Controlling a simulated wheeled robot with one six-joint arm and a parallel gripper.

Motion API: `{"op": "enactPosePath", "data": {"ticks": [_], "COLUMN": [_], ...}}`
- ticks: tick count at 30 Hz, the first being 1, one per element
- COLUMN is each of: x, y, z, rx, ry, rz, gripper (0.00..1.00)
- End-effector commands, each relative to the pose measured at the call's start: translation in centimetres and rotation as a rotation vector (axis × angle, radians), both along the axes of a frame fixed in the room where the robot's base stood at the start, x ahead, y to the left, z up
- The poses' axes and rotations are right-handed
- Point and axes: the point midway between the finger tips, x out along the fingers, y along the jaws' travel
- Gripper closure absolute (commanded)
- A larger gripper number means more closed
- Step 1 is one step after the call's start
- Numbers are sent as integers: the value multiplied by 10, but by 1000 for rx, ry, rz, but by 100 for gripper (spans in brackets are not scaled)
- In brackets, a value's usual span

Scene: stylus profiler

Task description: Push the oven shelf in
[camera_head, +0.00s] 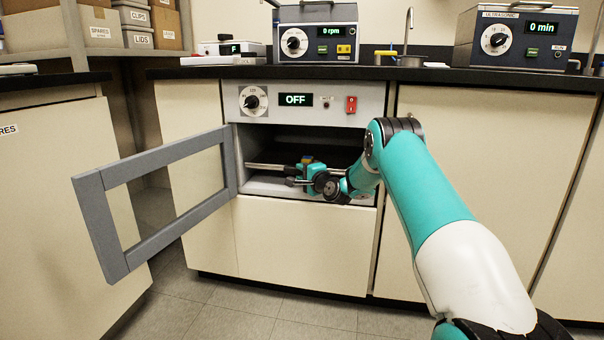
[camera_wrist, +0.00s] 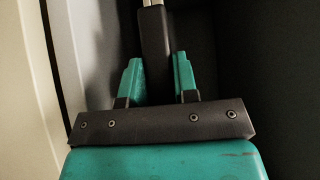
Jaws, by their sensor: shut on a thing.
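The oven (camera_head: 297,100) is set into the bench front, and its display reads OFF. Its grey framed door (camera_head: 160,240) stands wide open to the left. The oven shelf (camera_head: 264,167) shows as a pale metal front bar low in the dark opening, mostly hidden by my arm. My gripper (camera_head: 300,178) is at the oven mouth, shut on the shelf's front. In the wrist view my two teal fingers (camera_wrist: 158,75) lie either side of a dark bar, the shelf's grip (camera_wrist: 154,40), with a pale metal piece beyond. How deep the shelf sits is hard to tell.
The dark bench top (camera_head: 420,77) carries a machine reading 0 rpm (camera_head: 316,45) and an ultrasonic unit (camera_head: 515,42). A cream cabinet (camera_head: 50,190) stands left of the open door. The floor (camera_head: 220,305) in front is clear.

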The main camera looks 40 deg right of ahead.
Motion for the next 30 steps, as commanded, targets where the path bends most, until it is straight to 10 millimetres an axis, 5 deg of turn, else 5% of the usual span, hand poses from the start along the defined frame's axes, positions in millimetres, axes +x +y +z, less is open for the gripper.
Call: {"op": "enactPosePath", "data": {"ticks": [1,2,5,17,30], "x": [0,0,0,-11,-114], "y": [-1,-1,-2,-2,4], "z": [1,1,1,2,0], "rx": [-2,-2,-1,0,6], "ry": [-2,-2,-2,1,4], "rz": [-1,-1,-2,-3,-8], "gripper": [100,66,47,47,47]}}
